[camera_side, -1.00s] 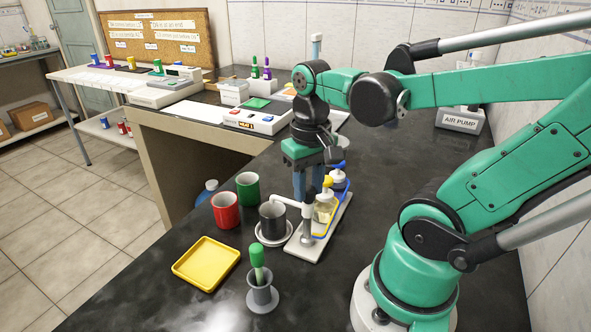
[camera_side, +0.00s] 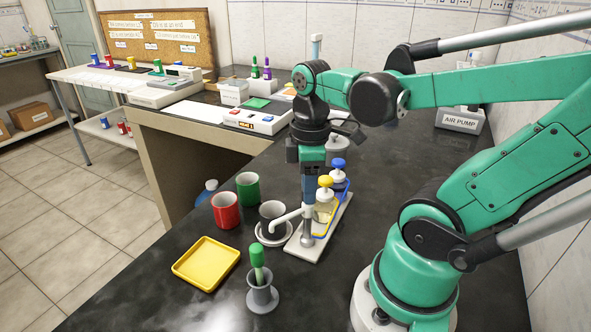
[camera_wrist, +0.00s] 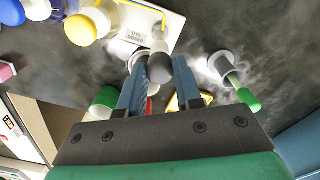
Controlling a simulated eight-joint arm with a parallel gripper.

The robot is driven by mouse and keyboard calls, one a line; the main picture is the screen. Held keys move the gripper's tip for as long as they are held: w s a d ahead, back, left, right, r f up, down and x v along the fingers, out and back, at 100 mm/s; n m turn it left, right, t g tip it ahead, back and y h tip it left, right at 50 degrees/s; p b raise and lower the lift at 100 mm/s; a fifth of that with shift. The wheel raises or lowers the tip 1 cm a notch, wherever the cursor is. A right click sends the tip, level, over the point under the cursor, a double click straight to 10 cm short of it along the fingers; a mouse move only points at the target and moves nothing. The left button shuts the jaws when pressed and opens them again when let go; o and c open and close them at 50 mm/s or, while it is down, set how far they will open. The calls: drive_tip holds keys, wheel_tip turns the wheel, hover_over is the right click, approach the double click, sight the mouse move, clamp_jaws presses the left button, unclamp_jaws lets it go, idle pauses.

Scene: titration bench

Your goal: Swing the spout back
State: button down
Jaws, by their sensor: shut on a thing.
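The white spout (camera_side: 291,215) sticks out from an upright grey post (camera_side: 308,232) on a white base plate (camera_side: 301,254) and points left and toward the front. My gripper (camera_side: 308,199) comes down from above onto the top of the spout's post. In the wrist view, its two blue fingers (camera_wrist: 160,75) close around a rounded dark grey part there. The exact contact is partly hidden.
Bottles with yellow (camera_side: 326,181) and blue (camera_side: 338,164) caps stand behind the spout on the plate. Red (camera_side: 226,213) and green (camera_side: 248,189) mugs stand to the left. A yellow tray (camera_side: 206,263) and a grey holder (camera_side: 262,296) with a green-handled tool are in front.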

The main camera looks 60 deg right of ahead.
drive_tip(key=c, duration=1.2)
unclamp_jaws()
clamp_jaws()
drive_tip(key=n, duration=0.6)
drive_tip(key=o, duration=1.2)
unclamp_jaws()
drive_tip(key=shift+r, duration=0.1)
drive_tip(key=shift+r, duration=3.4)
